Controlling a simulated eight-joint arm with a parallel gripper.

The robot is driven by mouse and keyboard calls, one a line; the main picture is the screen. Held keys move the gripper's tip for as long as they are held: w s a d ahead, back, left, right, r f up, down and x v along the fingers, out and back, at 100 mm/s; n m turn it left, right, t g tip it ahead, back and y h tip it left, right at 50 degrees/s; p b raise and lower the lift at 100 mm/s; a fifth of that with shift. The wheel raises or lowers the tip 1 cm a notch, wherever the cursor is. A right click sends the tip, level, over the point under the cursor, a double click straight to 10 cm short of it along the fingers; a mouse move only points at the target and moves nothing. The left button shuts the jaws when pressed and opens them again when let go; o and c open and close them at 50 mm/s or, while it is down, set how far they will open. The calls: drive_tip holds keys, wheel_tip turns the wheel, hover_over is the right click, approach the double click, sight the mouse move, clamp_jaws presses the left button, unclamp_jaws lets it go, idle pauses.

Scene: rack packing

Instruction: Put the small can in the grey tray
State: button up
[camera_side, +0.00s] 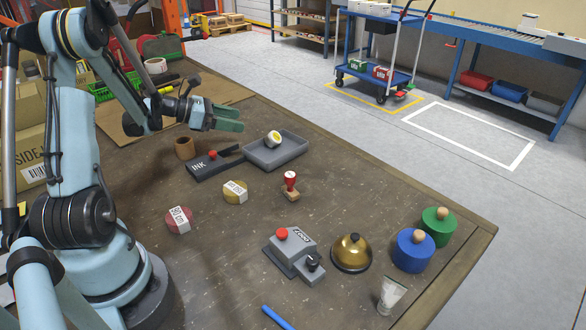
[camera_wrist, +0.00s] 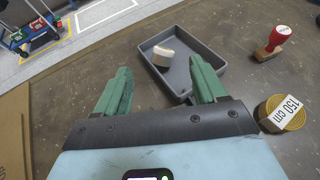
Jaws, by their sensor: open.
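The small can (camera_side: 273,138), white with a yellowish end, is tilted or on its side inside the grey tray (camera_side: 290,153), near its far left wall. In the wrist view, the can (camera_wrist: 163,54) sits in the left part of the tray (camera_wrist: 217,71), with the tray floor around it. My gripper (camera_side: 240,119) is above and to the left of the tray. Its green fingers are spread apart with nothing between them, and the can is beyond the fingertips. The exact contact of can and tray wall is hard to tell.
A black ink pad (camera_side: 213,162) lies left of the tray, with a brown ring (camera_side: 184,148) behind it. A tape roll (camera_side: 235,192) and red-handled stamp (camera_side: 290,185) are in front. A bell (camera_side: 351,253) and a grey button box (camera_side: 292,250) stand nearer the front.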

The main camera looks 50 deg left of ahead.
drive_tip(key=d+r+m+g+y, duration=0.1)
drive_tip(key=d+r+m+g, duration=0.1)
drive_tip(key=d+m, duration=0.45)
drive_tip(key=d+r+m+g, duration=0.25)
drive_tip(key=d+m, duration=0.25)
drive_tip(key=d, duration=0.3)
drive_tip(key=s+d+m+y, duration=0.2)
drive_tip(key=s+d+m, duration=0.2)
drive_tip(key=m, duration=0.6)
drive_tip(key=s+d+r+m+y, duration=0.1)
drive_tip(key=s+d+m+y, duration=0.1)
drive_tip(key=s+d+m, duration=0.3)
drive_tip(key=d+m+g, duration=0.1)
drive_tip(key=d+m, duration=0.2)
drive_tip(key=m, duration=0.2)
